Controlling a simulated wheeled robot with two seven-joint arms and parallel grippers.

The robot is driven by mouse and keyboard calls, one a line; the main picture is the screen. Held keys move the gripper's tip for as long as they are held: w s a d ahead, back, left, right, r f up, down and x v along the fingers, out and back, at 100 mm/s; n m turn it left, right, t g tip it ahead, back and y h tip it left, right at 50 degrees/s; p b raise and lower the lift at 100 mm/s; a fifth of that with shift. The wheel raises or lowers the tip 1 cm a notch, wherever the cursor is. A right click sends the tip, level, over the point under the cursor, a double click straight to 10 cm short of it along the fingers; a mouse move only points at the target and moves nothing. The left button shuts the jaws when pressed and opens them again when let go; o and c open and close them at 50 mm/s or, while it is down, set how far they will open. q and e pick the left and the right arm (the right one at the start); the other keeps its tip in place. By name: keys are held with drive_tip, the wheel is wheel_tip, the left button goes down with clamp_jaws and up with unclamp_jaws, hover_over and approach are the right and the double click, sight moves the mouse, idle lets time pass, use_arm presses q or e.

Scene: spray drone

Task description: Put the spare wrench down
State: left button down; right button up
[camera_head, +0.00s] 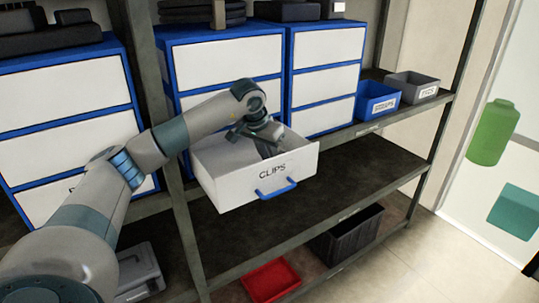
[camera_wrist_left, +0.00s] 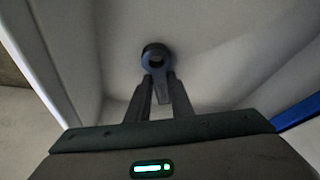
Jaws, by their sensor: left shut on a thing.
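The spare wrench (camera_wrist_left: 156,62) shows in the left wrist view as a dark blue-grey ring end with a short shank between my fingers. My left gripper (camera_wrist_left: 160,88) is shut on it. In the head view my left gripper (camera_head: 270,150) points down into an open white drawer (camera_head: 230,182) labelled CLIPS with a blue handle. The wrench is over or in the drawer, near its pale interior; I cannot tell whether it touches the bottom. In the head view I cannot make out the wrench apart from the gripper. My right gripper is not in view.
The drawer juts from a blue and white cabinet (camera_head: 225,62) on a metal shelf rack. A blue bin (camera_head: 377,101) and a grey bin (camera_head: 411,87) stand to the right. A red tray (camera_head: 270,281) and a black crate (camera_head: 347,233) are below. The middle shelf (camera_head: 370,167) has bare room.

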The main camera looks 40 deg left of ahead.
use_arm(q)
drive_tip(key=shift+f, duration=0.1)
drive_tip(key=c, duration=1.7)
unclamp_jaws()
drive_tip(key=shift+o, duration=0.7)
drive_tip(key=shift+s+r+b, duration=0.15)
drive_tip(key=shift+r+b, duration=0.15)
drive_tip(key=shift+r, duration=0.25)
drive_tip(key=b+v, duration=0.3)
drive_tip(key=v, duration=0.8)
drive_tip(key=shift+b, duration=0.3)
